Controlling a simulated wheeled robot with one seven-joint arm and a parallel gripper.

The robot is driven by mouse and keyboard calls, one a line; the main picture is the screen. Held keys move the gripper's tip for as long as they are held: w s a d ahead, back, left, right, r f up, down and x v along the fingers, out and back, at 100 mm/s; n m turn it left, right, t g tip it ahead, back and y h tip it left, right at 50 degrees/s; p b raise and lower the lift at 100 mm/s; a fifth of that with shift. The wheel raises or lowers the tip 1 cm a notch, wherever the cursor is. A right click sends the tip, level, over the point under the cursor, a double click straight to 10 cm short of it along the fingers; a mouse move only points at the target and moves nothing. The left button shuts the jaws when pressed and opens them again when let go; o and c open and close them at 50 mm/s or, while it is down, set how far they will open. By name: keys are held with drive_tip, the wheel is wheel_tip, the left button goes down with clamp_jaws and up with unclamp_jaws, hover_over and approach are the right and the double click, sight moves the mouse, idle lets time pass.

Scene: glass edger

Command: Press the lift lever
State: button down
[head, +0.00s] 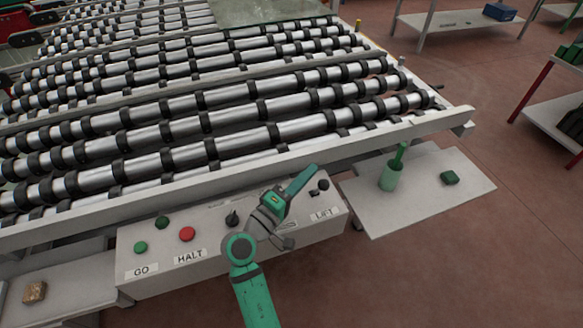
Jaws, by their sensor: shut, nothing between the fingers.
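The control box (215,255) hangs below the front rail of the roller table. Its LIFT label (326,213) is at the right end. Just above the label is the lift lever, with a round black knob (323,184). My gripper (308,172) comes from the left over the box, with its tip up and left of the knob in the picture. It is shut and empty. A small gap shows between gripper and knob in the picture; I cannot tell the depth between them. My arm hides part of the box left of the LIFT label.
A red button (187,234), green buttons (140,247) and a black switch (232,218) sit on the box's left part. The roller table (200,165) rises behind.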

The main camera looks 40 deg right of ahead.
drive_tip(key=shift+s+a+f, duration=0.15)
drive_tip(key=shift+s, duration=0.35)
drive_tip(key=shift+s+a+f, duration=0.15)
drive_tip(key=shift+s+a, duration=0.05)
drive_tip(key=shift+s, duration=0.35)
drive_tip(key=shift+s+a+f, duration=0.15)
drive_tip(key=shift+s, duration=0.35)
drive_tip(key=shift+w, duration=0.1)
drive_tip(key=shift+w+f+v, duration=0.1)
drive_tip(key=shift+f+v, duration=0.25)
drive_tip(key=shift+v, duration=1.3)
drive_tip(key=shift+w+f+v, duration=0.15)
drive_tip(key=shift+f+v, duration=0.2)
drive_tip(key=shift+v, duration=1.3)
drive_tip(key=shift+w+f+v, duration=0.1)
drive_tip(key=shift+f+v, duration=0.25)
drive_tip(key=shift+v, duration=1.3)
drive_tip(key=shift+w, duration=0.2)
